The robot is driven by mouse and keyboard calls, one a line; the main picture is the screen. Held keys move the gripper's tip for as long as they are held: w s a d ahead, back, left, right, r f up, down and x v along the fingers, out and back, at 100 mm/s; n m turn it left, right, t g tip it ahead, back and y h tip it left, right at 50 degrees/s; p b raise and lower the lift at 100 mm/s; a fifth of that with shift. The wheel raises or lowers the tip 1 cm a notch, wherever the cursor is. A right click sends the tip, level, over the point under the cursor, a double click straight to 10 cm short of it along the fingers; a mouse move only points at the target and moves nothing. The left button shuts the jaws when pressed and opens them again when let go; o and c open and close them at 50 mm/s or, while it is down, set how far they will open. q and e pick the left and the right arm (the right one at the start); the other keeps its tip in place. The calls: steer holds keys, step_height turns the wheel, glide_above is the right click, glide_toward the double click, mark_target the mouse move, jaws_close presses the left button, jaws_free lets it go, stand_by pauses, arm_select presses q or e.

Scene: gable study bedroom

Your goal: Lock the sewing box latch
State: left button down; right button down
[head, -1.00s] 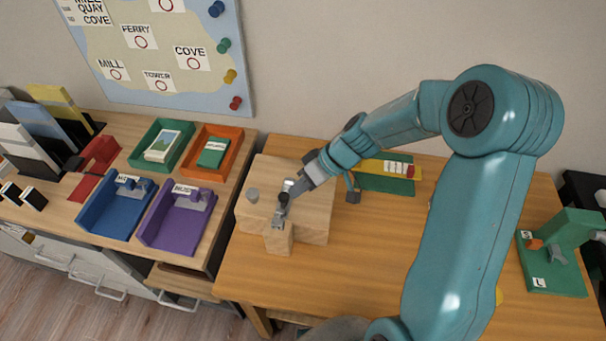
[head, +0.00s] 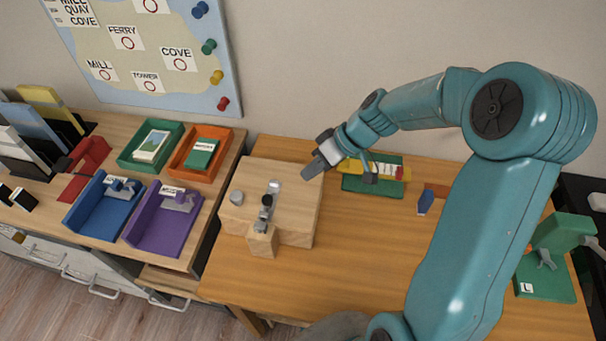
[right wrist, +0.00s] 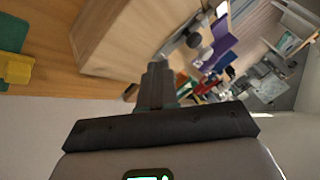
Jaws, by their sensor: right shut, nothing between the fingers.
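The sewing box looks like a pale wooden box (head: 296,205) on the table, with a small wooden block at its front. A grey metal latch with a black knob (head: 267,200) runs along its top toward that block. I cannot tell whether the latch is locked. A round grey knob (head: 236,198) sits left of it. My right gripper (head: 307,174) is shut and empty, above the box's back right corner, apart from the latch. In the right wrist view the shut fingers (right wrist: 157,72) show near the box (right wrist: 125,38); the latch (right wrist: 182,38) is beyond. My left gripper is out of view.
A small blue and brown item (head: 426,201) and a green stand (head: 548,262) are to the right. Blue (head: 92,222) and purple (head: 150,237) trays stand on the left desk.

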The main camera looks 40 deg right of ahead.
steer(key=p+v, duration=0.1)
steer(key=v, duration=0.3)
steer(key=shift+r, duration=0.25)
steer(key=shift+a, duration=0.15)
